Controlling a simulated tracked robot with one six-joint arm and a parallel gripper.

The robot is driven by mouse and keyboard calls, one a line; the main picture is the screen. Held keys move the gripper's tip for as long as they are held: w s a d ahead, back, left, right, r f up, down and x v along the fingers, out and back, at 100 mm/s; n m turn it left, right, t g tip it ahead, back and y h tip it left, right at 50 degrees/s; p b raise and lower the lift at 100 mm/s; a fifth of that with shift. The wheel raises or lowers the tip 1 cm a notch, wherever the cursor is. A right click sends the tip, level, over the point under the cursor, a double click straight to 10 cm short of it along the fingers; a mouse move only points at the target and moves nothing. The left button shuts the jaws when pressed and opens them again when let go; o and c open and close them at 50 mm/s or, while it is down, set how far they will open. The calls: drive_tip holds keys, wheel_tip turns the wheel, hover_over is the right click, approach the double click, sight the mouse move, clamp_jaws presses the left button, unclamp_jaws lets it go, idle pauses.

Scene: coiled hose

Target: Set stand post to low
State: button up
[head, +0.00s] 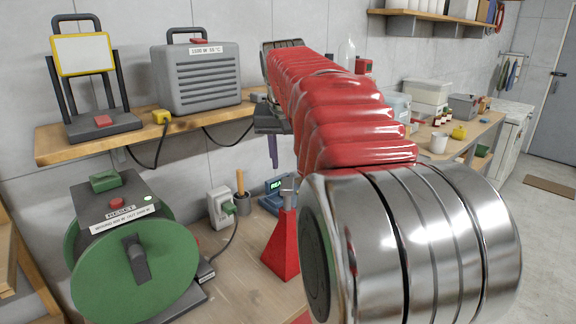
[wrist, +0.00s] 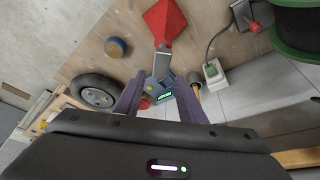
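The stand is a red tapered base (head: 281,252) on the workbench, with a grey metal post (head: 288,196) rising from its top and a small crosspiece at the upper end. In the wrist view the red base (wrist: 168,22) is at the top centre and the post (wrist: 162,62) points down toward my gripper. My gripper (wrist: 158,86) shows two purple fingers spread apart, with nothing seen held between them. In the head view only a purple finger (head: 273,152) shows below my arm, above and left of the post. The post's height setting is not readable.
A wooden shelf (head: 70,146) holds a heater (head: 197,80) and a lamp.

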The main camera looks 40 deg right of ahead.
drive_tip(key=s+d+m, duration=0.1)
drive_tip(key=s+d, duration=0.2)
drive_tip(key=s+d+m, duration=0.1)
drive_tip(key=s+d, duration=0.2)
drive_tip(key=s, duration=0.1)
drive_tip(key=shift+d+r, duration=0.1)
drive_tip(key=shift+d, duration=0.05)
drive_tip(key=c, duration=0.6)
drive_tip(key=s+f, duration=0.1)
drive_tip(key=s+f+m+y, duration=0.1)
drive_tip(key=s, duration=0.1)
drive_tip(key=shift+s+d, duration=0.15)
drive_tip(key=shift+d, duration=0.05)
clamp_jaws()
drive_tip(key=s+a+f+n+t+y, duration=0.2)
drive_tip(key=a+n+t+y, duration=0.2)
drive_tip(key=t, duration=0.3)
drive_tip(key=r+n+t, duration=0.1)
drive_tip(key=n, duration=0.1)
drive_tip(key=w+r+n+t, duration=0.1)
drive_tip(key=n+t, duration=0.1)
drive_tip(key=n, duration=0.1)
drive_tip(key=w+r+n+t+h, duration=0.1)
drive_tip(key=n+t, duration=0.1)
drive_tip(key=n, duration=0.1)
drive_tip(key=shift+w+d+r, duration=0.15)
drive_tip(key=shift+d+r, duration=0.1)
